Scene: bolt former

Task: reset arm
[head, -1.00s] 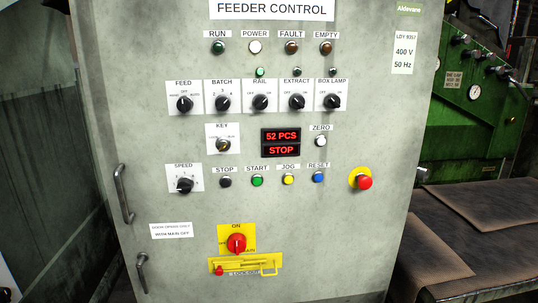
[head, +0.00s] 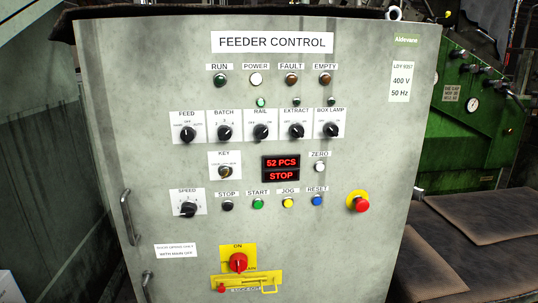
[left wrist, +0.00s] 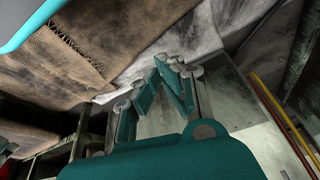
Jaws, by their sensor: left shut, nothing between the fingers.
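My left gripper (left wrist: 168,62) shows in the left wrist view, with teal fingers whose tips meet. It is shut and holds nothing. Brown and pale cloth-like material (left wrist: 75,50) lies beyond and to the left of the fingertips; I cannot tell whether they touch it. Neither of my grippers shows in the head view, and my right gripper is not in view anywhere.
The feeder control cabinet (head: 320,235) fills the middle of the head view; its display (head: 281,169) reads 52 PCS, STOP. A red emergency button (head: 360,204) and door handle (head: 126,217) stick out. A green machine (head: 455,150) and brown mats (head: 485,222) are at right.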

